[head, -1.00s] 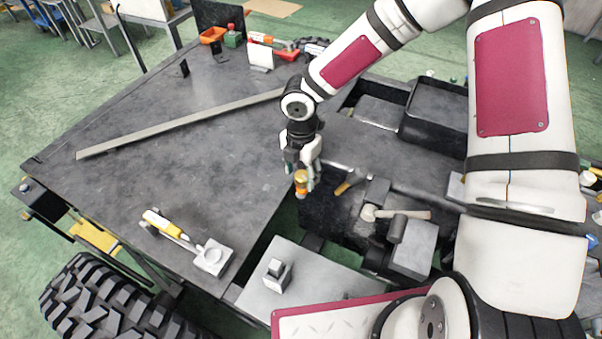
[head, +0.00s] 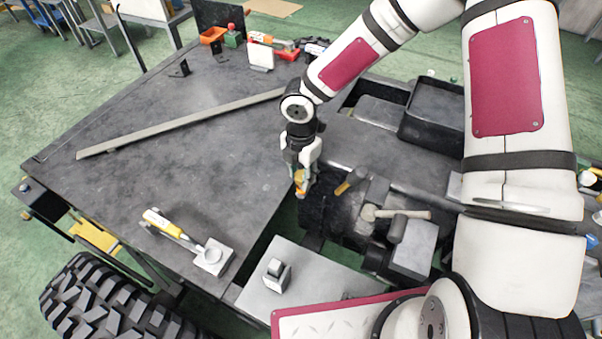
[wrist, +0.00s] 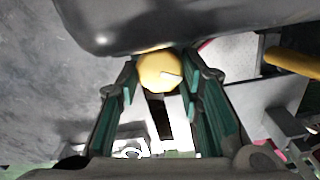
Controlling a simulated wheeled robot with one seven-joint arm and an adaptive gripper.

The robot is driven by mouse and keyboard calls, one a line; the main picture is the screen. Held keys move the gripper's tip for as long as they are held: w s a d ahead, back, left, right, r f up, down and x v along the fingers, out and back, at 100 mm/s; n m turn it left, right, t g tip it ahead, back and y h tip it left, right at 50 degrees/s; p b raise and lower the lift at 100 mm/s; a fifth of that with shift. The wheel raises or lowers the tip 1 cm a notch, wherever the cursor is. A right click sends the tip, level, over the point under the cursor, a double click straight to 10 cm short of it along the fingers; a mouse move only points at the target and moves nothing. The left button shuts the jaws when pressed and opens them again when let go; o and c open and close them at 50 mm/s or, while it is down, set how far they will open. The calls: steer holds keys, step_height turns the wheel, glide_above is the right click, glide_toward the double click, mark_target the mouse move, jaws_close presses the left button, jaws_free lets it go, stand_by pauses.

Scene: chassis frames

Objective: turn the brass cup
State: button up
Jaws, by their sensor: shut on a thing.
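The brass cup (wrist: 160,71) shows in the wrist view as a round yellow end with a pale mark on it, between the tips of the two green-padded fingers. My gripper (wrist: 162,92) is shut on it, one finger on each side. In the head view my gripper (head: 302,182) points down by the inner edge of the dark chassis plate. The cup (head: 300,187) is partly hidden there by the fingers. I cannot tell what the cup rests on or is fixed to.
A hammer (head: 405,213) and a yellow-handled tool (head: 350,181) lie right of my gripper. A long metal bar (head: 180,126) crosses the chassis plate (head: 150,190), which is mostly clear. A yellow-handled tool (head: 165,223) lies at the plate's near edge. A dark rounded body is close above the cup in the wrist view.

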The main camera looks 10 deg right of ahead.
steer(key=shift+w+m, duration=0.1)
steer(key=shift+m, duration=2.6)
steer(key=shift+a, duration=0.1)
steer(key=o, duration=1.2)
steer(key=shift+c, duration=0.2)
